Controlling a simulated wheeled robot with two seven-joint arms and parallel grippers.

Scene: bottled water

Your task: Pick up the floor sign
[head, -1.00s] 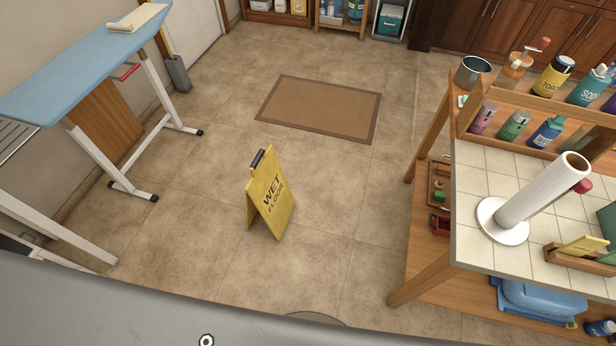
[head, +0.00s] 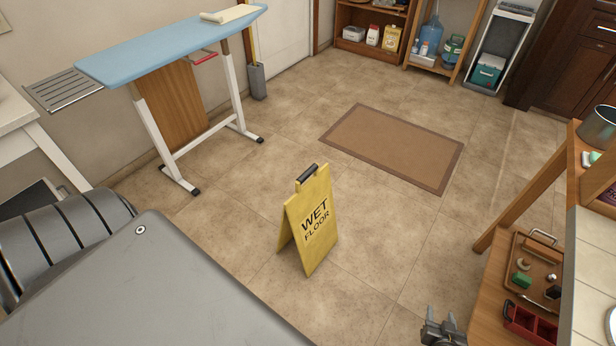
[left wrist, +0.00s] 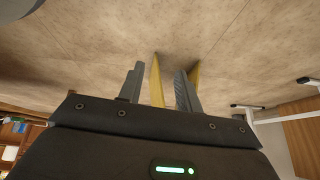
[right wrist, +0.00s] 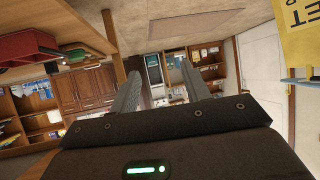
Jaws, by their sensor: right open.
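The yellow wet floor sign (head: 311,225) stands upright and unfolded on the tiled floor, with a dark handle at its top. In the left wrist view, two yellow panels of the sign (left wrist: 157,82) show beyond my left gripper (left wrist: 160,90). Its fingers are apart; one panel appears between them, but contact cannot be told. The left gripper is hidden in the head view. My right gripper (head: 441,328) is open and empty, low and right of the sign. In the right wrist view, its fingers (right wrist: 160,88) are apart, with part of the sign (right wrist: 301,38) at upper right.
A blue ironing board (head: 170,48) stands at the left. A brown mat (head: 392,146) lies behind the sign. A wooden shelf unit with a tray (head: 537,262) and red box (head: 530,322) is close at the right. Floor around the sign is clear.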

